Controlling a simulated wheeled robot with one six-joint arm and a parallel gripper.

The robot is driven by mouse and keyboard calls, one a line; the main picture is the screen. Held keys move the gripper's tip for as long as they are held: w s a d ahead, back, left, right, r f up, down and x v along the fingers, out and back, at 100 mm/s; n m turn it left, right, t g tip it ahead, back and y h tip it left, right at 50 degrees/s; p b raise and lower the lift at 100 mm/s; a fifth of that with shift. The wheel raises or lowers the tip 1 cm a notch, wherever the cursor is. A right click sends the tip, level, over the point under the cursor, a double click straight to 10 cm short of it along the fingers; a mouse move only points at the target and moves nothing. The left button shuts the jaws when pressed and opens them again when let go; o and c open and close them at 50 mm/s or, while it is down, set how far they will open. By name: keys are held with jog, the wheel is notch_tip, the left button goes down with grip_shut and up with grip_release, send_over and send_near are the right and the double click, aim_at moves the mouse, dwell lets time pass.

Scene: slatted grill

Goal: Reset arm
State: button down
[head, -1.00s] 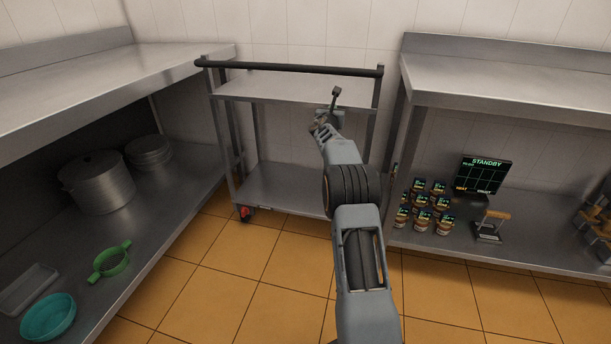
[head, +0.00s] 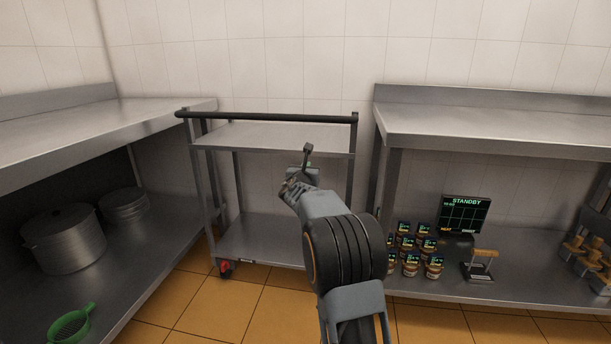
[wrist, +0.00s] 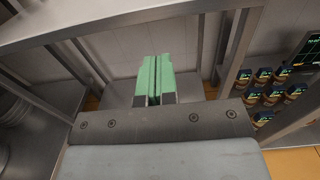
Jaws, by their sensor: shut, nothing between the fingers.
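My gripper (head: 308,158) is at the end of my arm, which reaches up in front of the steel trolley (head: 270,138) in the head view. In the wrist view my gripper (wrist: 154,78) shows two green fingers pressed together with nothing between them. No object touches the fingers. My arm hides part of the trolley's right side and lower shelf.
A steel counter (head: 60,135) with a pot (head: 62,240) and stacked plates (head: 124,205) below stands left. A right counter (head: 480,125) has several cans (head: 411,262), a standby screen (head: 464,214) and a wooden-handled tool (head: 482,262) on its lower shelf. Floor (head: 215,305) is open ahead.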

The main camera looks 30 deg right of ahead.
jog(key=s+a+r+m+g+y+p, duration=0.1)
jog(key=s+a+r+m+g+p, duration=0.25)
jog(key=s+r+m+p, duration=0.55)
jog(key=s+a+r+m+g+p, duration=0.35)
jog(key=s+r+m+p, duration=0.4)
jog(key=s+p, duration=0.35)
jog(key=s+a+r+m+g+y+p, duration=0.1)
jog(key=s+a+r+m+y+p, duration=0.3)
jog(key=s+a+p, duration=0.4)
jog(key=s+a+r+m+g+y+p, duration=0.2)
jog(key=s+a+r+m+y+p, duration=0.3)
jog(key=s+a+p, duration=0.4)
jog(key=a+m+y+p, duration=0.1)
jog(key=m+p, duration=0.1)
jog(key=p, duration=0.1)
jog(key=shift+a+r+m+y, duration=0.15)
jog(key=shift+r+m+y, duration=0.05)
jog(key=shift+m+y, duration=0.15)
